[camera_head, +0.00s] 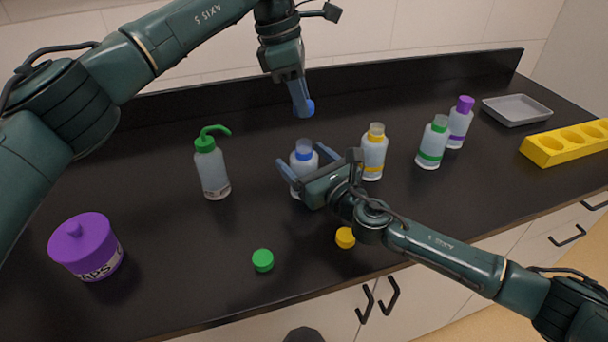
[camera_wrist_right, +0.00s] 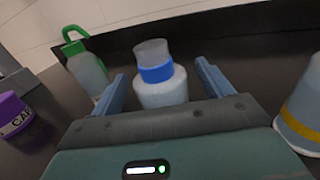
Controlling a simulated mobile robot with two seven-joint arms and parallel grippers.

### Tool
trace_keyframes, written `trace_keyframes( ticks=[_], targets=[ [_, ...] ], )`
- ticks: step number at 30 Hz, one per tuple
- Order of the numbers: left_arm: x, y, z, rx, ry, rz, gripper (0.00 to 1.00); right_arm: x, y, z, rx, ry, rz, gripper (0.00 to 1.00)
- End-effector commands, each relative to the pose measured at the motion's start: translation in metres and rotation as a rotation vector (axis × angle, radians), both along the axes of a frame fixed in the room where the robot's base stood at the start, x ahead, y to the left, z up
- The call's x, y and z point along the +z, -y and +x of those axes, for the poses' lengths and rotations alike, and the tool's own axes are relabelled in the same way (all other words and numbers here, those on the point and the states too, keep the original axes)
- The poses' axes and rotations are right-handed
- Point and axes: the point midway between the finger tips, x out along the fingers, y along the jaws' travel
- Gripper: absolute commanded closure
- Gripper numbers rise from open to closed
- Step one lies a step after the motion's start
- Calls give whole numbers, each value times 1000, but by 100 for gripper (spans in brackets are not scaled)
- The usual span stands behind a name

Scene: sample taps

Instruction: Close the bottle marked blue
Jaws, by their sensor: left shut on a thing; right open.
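The bottle marked blue (camera_head: 301,160) stands upright on the dark counter. In the right wrist view this bottle (camera_wrist_right: 162,92) has a blue band and a clear, uncapped neck. My left gripper (camera_head: 303,100) is shut on a blue cap (camera_head: 309,108), held in the air above and behind the bottle. My right gripper (camera_head: 306,164) is open, low beside the bottle, its fingers pointing toward it. In the right wrist view the bottle stands between and beyond the fingers of the right gripper (camera_wrist_right: 160,80); I cannot tell whether they touch it.
A green-topped wash bottle (camera_head: 213,170) stands left, a yellow-banded bottle (camera_head: 373,155) close right. Green (camera_head: 433,145) and purple (camera_head: 459,125) bottles stand farther right. Loose green (camera_head: 263,260) and yellow (camera_head: 345,238) caps lie in front. A purple jar (camera_head: 87,247), grey tray (camera_head: 516,111) and yellow rack (camera_head: 563,146) flank them.

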Motion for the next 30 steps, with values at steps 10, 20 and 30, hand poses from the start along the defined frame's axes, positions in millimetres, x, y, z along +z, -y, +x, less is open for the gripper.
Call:
trace_keyframes(
  ticks=[10,20,30],
  targets=[
    [0,0,0,0,0,0,88,0,-10,14,0,-1,1,21],
    [0,0,0,0,0,0,88,0,-10,14,0,-1,1,34],
    [0,0,0,0,0,0,88,0,-10,14,0,0,0,62]
  ],
)
